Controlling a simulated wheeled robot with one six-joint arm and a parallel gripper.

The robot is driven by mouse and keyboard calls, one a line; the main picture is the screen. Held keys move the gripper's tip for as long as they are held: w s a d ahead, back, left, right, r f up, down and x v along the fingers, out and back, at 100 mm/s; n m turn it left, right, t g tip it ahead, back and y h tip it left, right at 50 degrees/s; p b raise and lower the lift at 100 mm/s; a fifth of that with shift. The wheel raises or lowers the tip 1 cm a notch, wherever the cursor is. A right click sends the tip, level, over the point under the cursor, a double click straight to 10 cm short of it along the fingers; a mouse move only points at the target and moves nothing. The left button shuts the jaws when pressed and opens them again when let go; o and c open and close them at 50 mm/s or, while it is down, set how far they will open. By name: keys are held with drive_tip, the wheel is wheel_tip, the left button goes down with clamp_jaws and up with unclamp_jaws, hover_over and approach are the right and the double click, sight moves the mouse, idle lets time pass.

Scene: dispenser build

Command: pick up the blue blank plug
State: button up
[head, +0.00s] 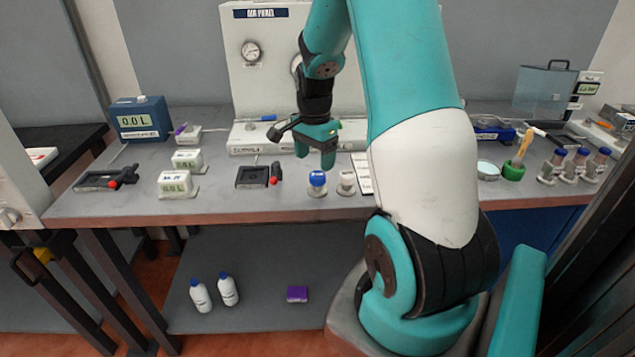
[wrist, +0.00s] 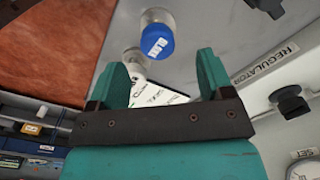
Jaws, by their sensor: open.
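The blue blank plug (head: 317,179) appears to be the blue-topped piece with a white label, upright on a pale round base near the bench's front edge. In the wrist view the blue plug (wrist: 158,42) shows ahead of the fingertips, roughly midway between them, with its pale base behind. My gripper (head: 315,156) is above the plug in the head view. Its teal fingers are spread and empty in the wrist view (wrist: 162,65), apart from the plug. A similar pale-topped piece (head: 346,183) stands just right of the plug; the fingers and the plug partly cover it in the wrist view.
A black tray (head: 251,177) with a red-knobbed part lies left of the plug. The upright panel (head: 270,65) with gauges and its raised base stand behind. A white label card (head: 361,172) lies to the right. Several capped bottles (head: 572,163) stand far right.

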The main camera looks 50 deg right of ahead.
sight(317, 174)
drive_tip(key=f, duration=0.2)
drive_tip(key=f+p, duration=0.1)
drive_tip(key=f, duration=0.4)
drive_tip(key=shift+s+d+f, duration=0.2)
drive_tip(key=shift+s+f, duration=0.05)
drive_tip(key=shift+f, duration=0.1)
drive_tip(key=shift+c, duration=0.5)
drive_tip(key=c, duration=1)
